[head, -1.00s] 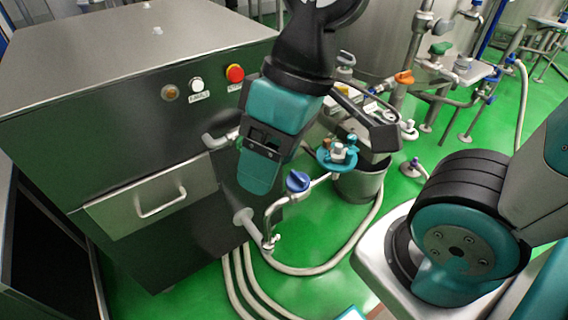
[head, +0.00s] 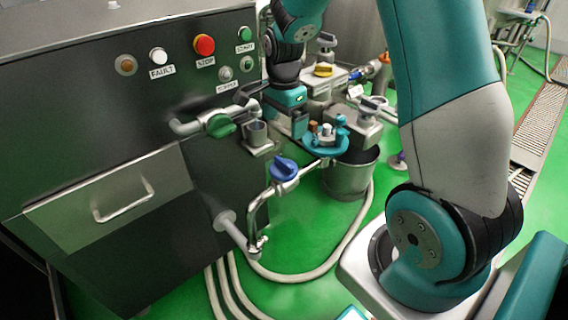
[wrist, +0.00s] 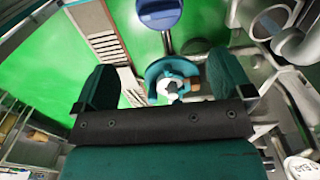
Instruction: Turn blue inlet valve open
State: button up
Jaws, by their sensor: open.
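The blue inlet valve (head: 285,168) is a blue knob on a bent metal pipe at the front right of the steel machine. It also shows at the top edge of the wrist view (wrist: 159,11), partly cut off, beyond my fingertips. My gripper (head: 299,124) is behind the valve and a little higher in the head view, apart from it. Its two teal fingers (wrist: 164,68) are spread in the wrist view, with nothing held. A teal round fitting (head: 326,141) with a white centre shows between and below the fingers; it also shows in the wrist view (wrist: 172,80).
A green-handled valve (head: 221,125) sits on the machine front, left of the blue one. The steel drawer (head: 115,205) and red stop button (head: 204,44) are further left. A metal bucket (head: 350,174) stands behind right, with hoses (head: 300,275) on the green floor.

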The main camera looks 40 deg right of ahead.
aim_at(284, 161)
notch_tip(284, 161, down, 13)
jog(key=shift+r+b, duration=0.1)
jog(key=shift+b, duration=0.75)
jog(key=c, duration=0.9)
